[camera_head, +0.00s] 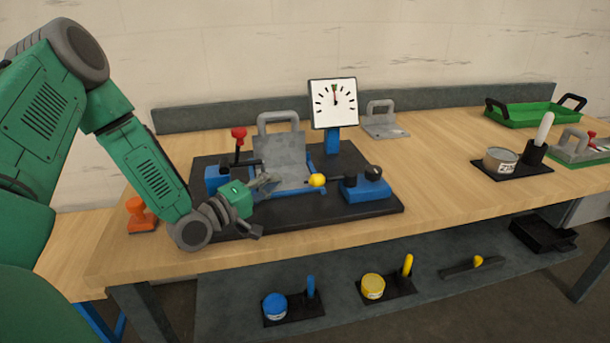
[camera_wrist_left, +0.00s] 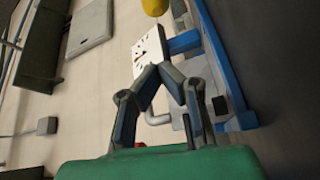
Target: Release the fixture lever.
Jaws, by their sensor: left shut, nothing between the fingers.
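The fixture is a black base (camera_head: 370,210) with a grey handled plate (camera_head: 283,150) standing in it. At its left a lever with a red knob (camera_head: 239,133) stands upright on a blue block (camera_head: 216,178). At its right a blue clamp block (camera_head: 366,190) carries a black knob (camera_head: 373,172) and a rod with a yellow tip (camera_head: 317,180) reaching toward the plate. My left gripper (camera_head: 268,184) is shut and empty, in front of the plate's lower left. In the left wrist view, its fingers (camera_wrist_left: 160,72) meet, with the yellow tip (camera_wrist_left: 154,7) above them. My right gripper is not in view.
A dial gauge (camera_head: 333,103) stands behind the fixture. An orange stamp-like object (camera_head: 140,215) is at the left. A tin (camera_head: 500,160) and a green tray (camera_head: 520,114) are at the right. The table between fixture and tin is clear. A lower shelf (camera_head: 340,300) holds several items.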

